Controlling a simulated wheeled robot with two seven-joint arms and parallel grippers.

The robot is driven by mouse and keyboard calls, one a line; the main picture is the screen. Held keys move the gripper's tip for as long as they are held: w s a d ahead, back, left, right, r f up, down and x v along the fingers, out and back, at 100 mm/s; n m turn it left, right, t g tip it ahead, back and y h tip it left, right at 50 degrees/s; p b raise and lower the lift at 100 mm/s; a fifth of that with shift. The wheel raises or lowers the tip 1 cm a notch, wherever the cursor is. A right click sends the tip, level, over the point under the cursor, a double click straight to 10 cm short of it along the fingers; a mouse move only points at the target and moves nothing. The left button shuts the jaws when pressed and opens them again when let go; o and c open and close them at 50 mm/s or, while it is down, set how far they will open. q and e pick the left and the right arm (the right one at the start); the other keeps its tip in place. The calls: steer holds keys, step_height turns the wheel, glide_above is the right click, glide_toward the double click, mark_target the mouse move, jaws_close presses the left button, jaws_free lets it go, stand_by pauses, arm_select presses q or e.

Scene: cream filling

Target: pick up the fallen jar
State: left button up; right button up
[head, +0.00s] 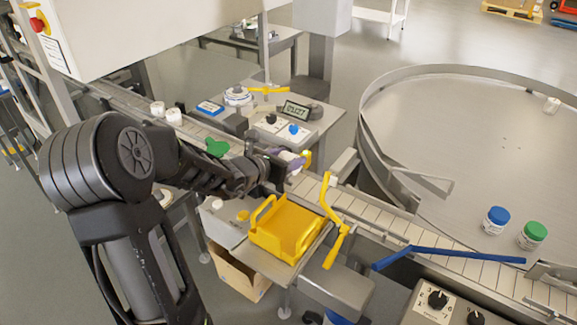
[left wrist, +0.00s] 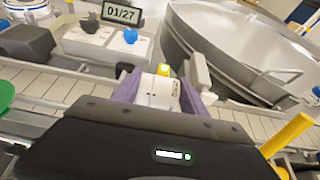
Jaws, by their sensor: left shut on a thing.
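My left gripper (head: 292,163) reaches in from the left over the conveyor in the head view. Its purple fingers are shut on a white jar (left wrist: 158,91), which shows between them in the left wrist view. The jar has dark print on its side, and a yellow patch shows at its far end; I cannot tell if that is its lid. In the head view the jar is mostly hidden by the gripper. I cannot tell whether it is lying or tilted, or clear of the belt. My right gripper is not in view.
The conveyor (head: 375,213) runs past a round steel table (head: 460,130) bearing a blue-lidded jar (head: 496,220) and a green-lidded jar (head: 533,235). A yellow tray (head: 288,228) sits in front of the belt. A yellow guide arm (head: 329,205) and blue guide bar (head: 450,254) stand nearby.

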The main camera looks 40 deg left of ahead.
mark_target(288, 156)
arm_select(q)
step_height(288, 156, up, 7)
steer(key=shift+f+p, duration=0.2)
steer(key=shift+p, duration=0.2)
